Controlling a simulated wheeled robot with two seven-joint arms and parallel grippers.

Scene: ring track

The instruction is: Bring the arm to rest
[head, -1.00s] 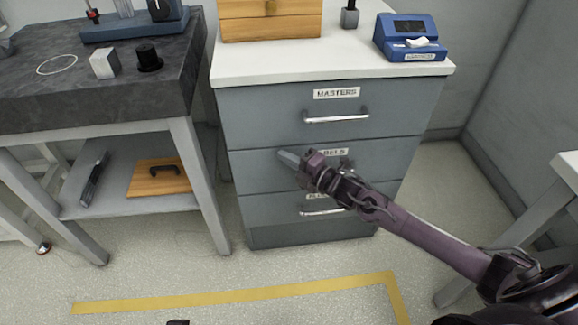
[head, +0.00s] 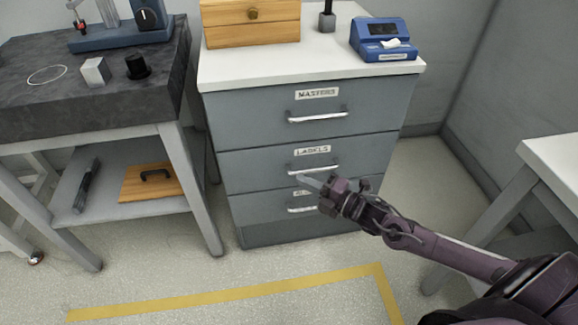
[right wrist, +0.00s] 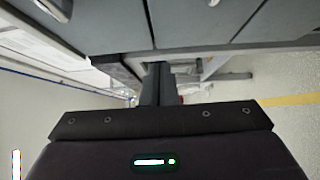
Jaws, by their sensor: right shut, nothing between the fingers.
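My right arm reaches in from the lower right of the head view. Its gripper (head: 312,183) is in front of the grey drawer cabinet (head: 262,214), by the lower drawers. The fingers are shut with nothing between them. The shut fingers (right wrist: 158,85) also show in the right wrist view, with the cabinet's grey fronts behind them. The arm partly covers the lower right of the cabinet. My left gripper is not in view.
A dark stone-topped table (head: 60,115) stands left of the cabinet, with a shelf below. A wooden box (head: 250,34) and a blue device (head: 384,40) stand on the cabinet. A white-topped table (head: 556,165) is at right. Yellow tape (head: 215,297) marks open floor in front.

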